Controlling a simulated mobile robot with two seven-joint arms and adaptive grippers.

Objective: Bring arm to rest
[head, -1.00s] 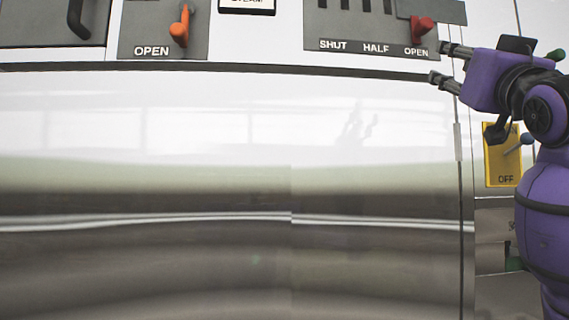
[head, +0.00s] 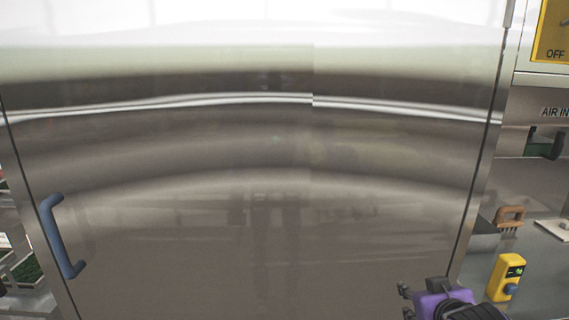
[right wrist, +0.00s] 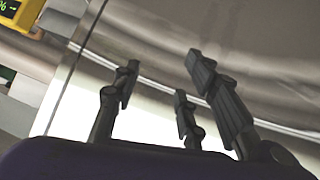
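My right gripper (head: 405,301), with dark fingers on a purple wrist, is low in the head view, right of centre. It is in front of the lower right part of a large shiny steel door (head: 250,240). In the right wrist view its fingers (right wrist: 165,88) are spread apart with nothing between them, so it is open and empty. Most of the right arm is below the head picture. My left gripper is not in view.
The door has a blue handle (head: 60,237) at lower left. On the right are a yellow OFF panel (head: 553,40), a brown brush (head: 510,217) and a yellow handheld device (head: 506,277) on a steel surface. Green-filled trays (head: 26,269) show at far left.

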